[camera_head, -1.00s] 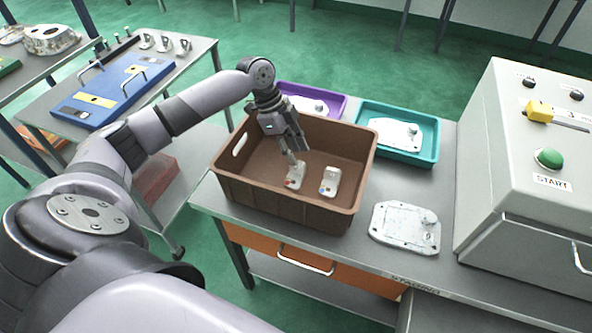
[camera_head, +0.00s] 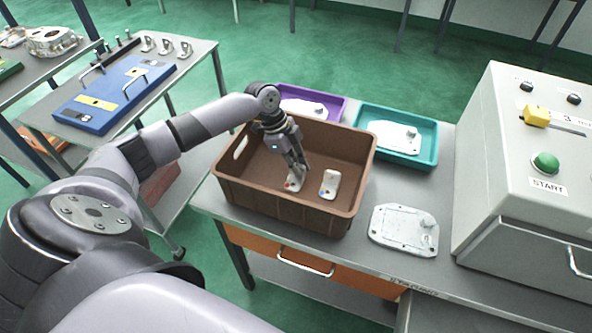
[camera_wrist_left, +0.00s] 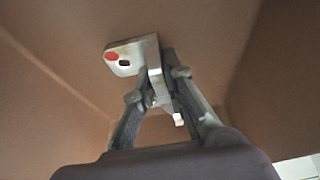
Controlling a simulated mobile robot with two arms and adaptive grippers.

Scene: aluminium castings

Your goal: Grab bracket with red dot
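The bracket with the red dot (camera_head: 293,185) is a pale metal part in the brown crate (camera_head: 287,205), left of a similar bracket with a blue dot (camera_head: 329,184). My left gripper (camera_head: 297,168) reaches down into the crate at the red-dot bracket and hides part of it. In the left wrist view, the red-dot bracket (camera_wrist_left: 124,58) shows its flat plate, red dot and slot. The fingers of my left gripper (camera_wrist_left: 165,82) stand close on both sides of its upright part and appear shut on it. My right gripper is out of view.
Purple (camera_head: 337,101) and teal (camera_head: 432,146) trays with castings stand behind the crate. A flat casting (camera_head: 404,229) lies to its right, near a grey machine (camera_head: 520,170) with a green start button. The crate walls surround the gripper.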

